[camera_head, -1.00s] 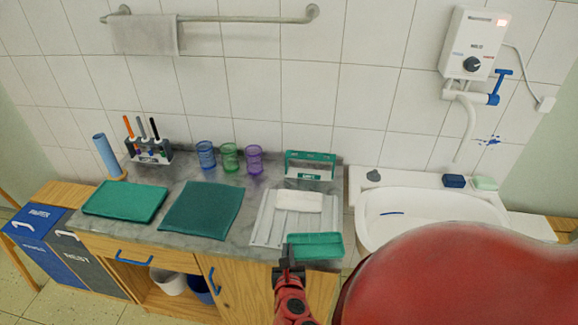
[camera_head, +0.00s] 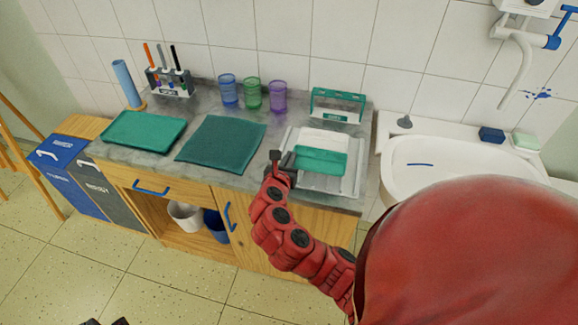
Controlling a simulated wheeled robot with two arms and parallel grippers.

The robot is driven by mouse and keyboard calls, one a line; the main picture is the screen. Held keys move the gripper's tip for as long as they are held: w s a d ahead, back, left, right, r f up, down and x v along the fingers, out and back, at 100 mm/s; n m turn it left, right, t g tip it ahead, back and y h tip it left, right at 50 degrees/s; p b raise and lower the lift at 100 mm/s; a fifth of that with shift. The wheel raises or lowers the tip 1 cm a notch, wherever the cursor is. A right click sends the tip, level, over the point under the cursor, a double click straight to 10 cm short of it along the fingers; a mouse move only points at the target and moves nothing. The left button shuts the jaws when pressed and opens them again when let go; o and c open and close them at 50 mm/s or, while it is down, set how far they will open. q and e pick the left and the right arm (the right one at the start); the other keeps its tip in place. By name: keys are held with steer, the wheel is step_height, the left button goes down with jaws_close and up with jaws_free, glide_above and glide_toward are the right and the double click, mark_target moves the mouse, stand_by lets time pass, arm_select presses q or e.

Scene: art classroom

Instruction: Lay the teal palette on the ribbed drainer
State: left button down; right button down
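The teal palette (camera_head: 322,161) is a flat rectangle over the ribbed drainer (camera_head: 330,183), partly covering a white flat item (camera_head: 325,138) there. I cannot tell whether it touches the drainer or hangs just above it. My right gripper (camera_head: 281,160) is at the palette's left end and appears shut on it; the fingertips are small and partly hidden. Dark parts at the bottom edge look like the tip of my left gripper (camera_head: 106,322), mostly cut off, far from the counter.
A teal tray (camera_head: 143,131) and a dark teal cloth (camera_head: 221,144) lie left on the counter. Blue, green and purple cups (camera_head: 252,95) and a teal rack (camera_head: 337,104) stand behind. The sink (camera_head: 455,169) is at right. Bins (camera_head: 75,177) stand at left.

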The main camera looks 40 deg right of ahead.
steer(key=shift+w+f, duration=0.15)
steer(key=shift+w, duration=0.15)
steer(key=shift+f, duration=1.75)
steer(key=c, duration=1.1)
jaws_free()
steer(key=shift+f, duration=0.1)
steer(key=shift+o, duration=0.2)
